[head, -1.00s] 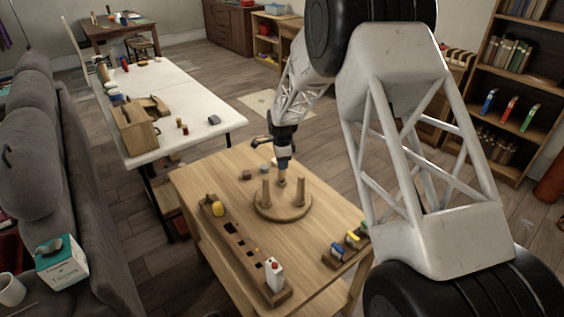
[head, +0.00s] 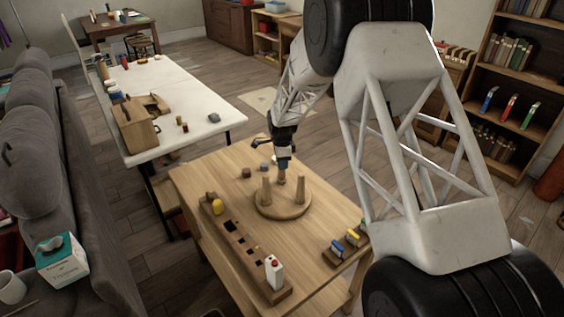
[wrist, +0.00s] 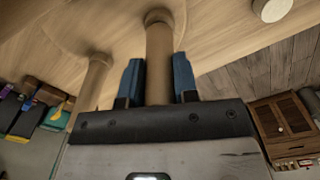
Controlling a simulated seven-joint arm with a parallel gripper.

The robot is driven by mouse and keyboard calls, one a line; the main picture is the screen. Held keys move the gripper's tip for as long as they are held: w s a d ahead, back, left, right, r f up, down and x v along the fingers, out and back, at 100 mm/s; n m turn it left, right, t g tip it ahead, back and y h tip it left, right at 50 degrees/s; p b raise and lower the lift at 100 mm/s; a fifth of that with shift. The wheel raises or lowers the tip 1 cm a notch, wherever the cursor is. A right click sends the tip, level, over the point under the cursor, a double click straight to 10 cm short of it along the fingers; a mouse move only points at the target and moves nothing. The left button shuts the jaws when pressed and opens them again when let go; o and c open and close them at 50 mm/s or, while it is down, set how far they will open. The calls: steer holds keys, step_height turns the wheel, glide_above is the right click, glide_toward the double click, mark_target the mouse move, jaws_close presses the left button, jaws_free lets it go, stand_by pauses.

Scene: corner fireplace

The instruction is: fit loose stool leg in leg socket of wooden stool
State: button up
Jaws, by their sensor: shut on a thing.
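The wooden stool (head: 297,209) lies upside down on the light wooden table, its round seat flat and two legs standing up from it. One fixed leg (wrist: 92,82) shows at the left in the wrist view. My gripper (head: 282,164) is over the far side of the seat. Its blue fingers (wrist: 159,80) are shut on the loose stool leg (wrist: 159,52), which looks about upright. The leg's far end meets a darker ring at the seat. I cannot tell how deep it sits, and the leg socket is hidden by the leg.
A long wooden block with square holes (head: 242,252) lies along the table's near left edge, with a yellow piece and a white bottle (head: 274,272) on it. Blue and yellow items (head: 344,243) lie at the right edge. Small round pieces (head: 247,173) lie behind the stool.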

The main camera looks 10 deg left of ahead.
steer(key=shift+f, duration=0.35)
steer(key=o, duration=0.9)
steer(key=shift+o, duration=0.2)
steer(key=shift+r, duration=0.1)
steer(key=shift+r, duration=3.85)
